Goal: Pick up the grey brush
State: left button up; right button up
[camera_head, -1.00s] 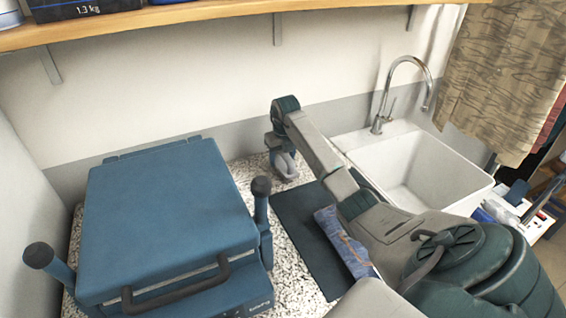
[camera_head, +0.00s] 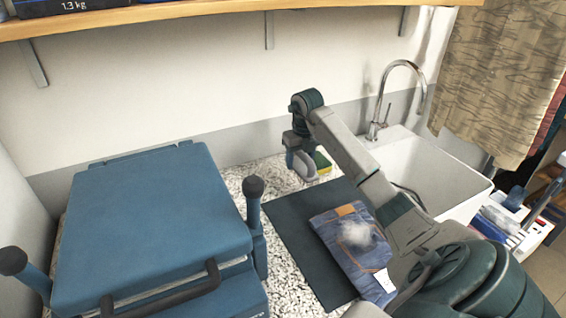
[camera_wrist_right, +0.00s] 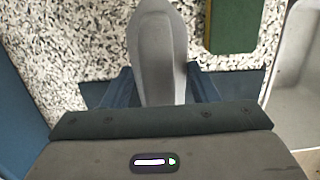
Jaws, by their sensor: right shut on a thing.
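The grey brush (camera_wrist_right: 163,50) is a long, rounded grey shape between the blue fingers of my right gripper (camera_wrist_right: 163,88) in the right wrist view. The gripper is shut on it. In the head view my right gripper (camera_head: 300,158) is over the back of the speckled counter, with part of the grey brush (camera_head: 306,166) showing below it. I cannot tell how far the brush is from the counter. My left gripper is not in view.
A yellow-green sponge (camera_head: 322,163) lies beside the gripper. Folded jeans (camera_head: 345,262) with a pale fuzzy patch lie on a dark mat (camera_head: 290,230). A large blue machine (camera_head: 150,225) stands left, a white sink (camera_head: 425,165) right. A shelf (camera_head: 130,20) runs above.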

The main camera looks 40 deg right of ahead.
jog(key=s, duration=0.2)
jog(key=s+d+b, duration=0.1)
jog(key=s+d, duration=0.1)
jog(key=s, duration=0.1)
jog(key=shift+s+r+b, duration=0.2)
jog(key=shift+s+b, duration=0.1)
jog(key=shift+b, duration=0.1)
jog(key=shift+s+d+r+b, duration=0.1)
jog(key=shift+s+d+b, duration=0.1)
jog(key=shift+s, duration=0.25)
jog(key=shift+s+d+r+b, duration=0.1)
jog(key=shift+s+b, duration=0.05)
jog(key=shift+s, duration=0.3)
